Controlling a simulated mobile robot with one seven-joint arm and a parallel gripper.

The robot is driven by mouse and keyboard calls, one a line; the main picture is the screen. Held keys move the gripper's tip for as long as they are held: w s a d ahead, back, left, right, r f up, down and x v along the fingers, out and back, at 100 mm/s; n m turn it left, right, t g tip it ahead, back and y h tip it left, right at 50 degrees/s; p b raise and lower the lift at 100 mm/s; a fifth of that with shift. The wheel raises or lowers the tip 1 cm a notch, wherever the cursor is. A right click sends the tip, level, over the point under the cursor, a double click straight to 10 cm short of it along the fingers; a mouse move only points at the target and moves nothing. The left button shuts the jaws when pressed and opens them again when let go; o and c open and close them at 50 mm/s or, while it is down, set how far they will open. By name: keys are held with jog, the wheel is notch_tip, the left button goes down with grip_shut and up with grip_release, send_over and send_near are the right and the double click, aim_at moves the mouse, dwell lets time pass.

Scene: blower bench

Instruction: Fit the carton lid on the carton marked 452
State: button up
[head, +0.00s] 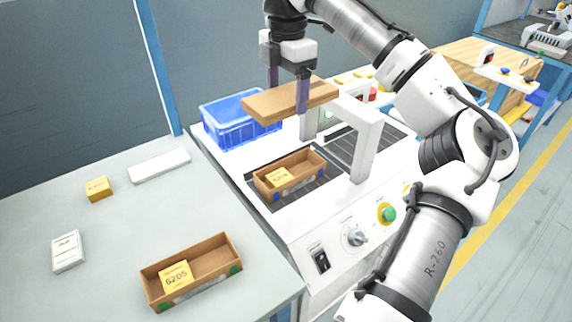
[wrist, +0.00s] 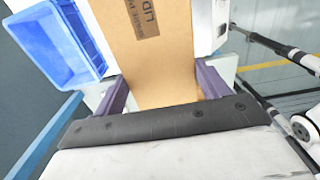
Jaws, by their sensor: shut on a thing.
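My gripper (head: 288,97) is shut on the brown carton lid (head: 262,105), with one finger on each side of it. In the wrist view the lid (wrist: 150,62) runs out from between the fingers and bears the printed word LID. The lid hangs roughly level, above and apart from an open carton (head: 309,176) on the conveyor of the white machine. That carton holds a yellow box, whose print is too small to read. A second open carton (head: 215,263) stands on the grey table at front left, with a yellow box marked 6205. I cannot make out 452 on either carton.
A blue crate (head: 232,130) stands behind the lid at left, also in the wrist view (wrist: 48,50). A white arch (head: 368,140) spans the conveyor right of the near carton. A small yellow box (head: 99,189), white box (head: 67,250) and white bar (head: 160,166) lie on the table.

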send_near(286, 174)
notch_tip(286, 174, down, 5)
jog(key=shift+f, duration=0.15)
jog(key=shift+f, duration=0.25)
jog(key=shift+f, duration=0.25)
jog(key=o, duration=1)
notch_tip(286, 174, up, 13)
jog(key=shift+s+f, duration=0.1)
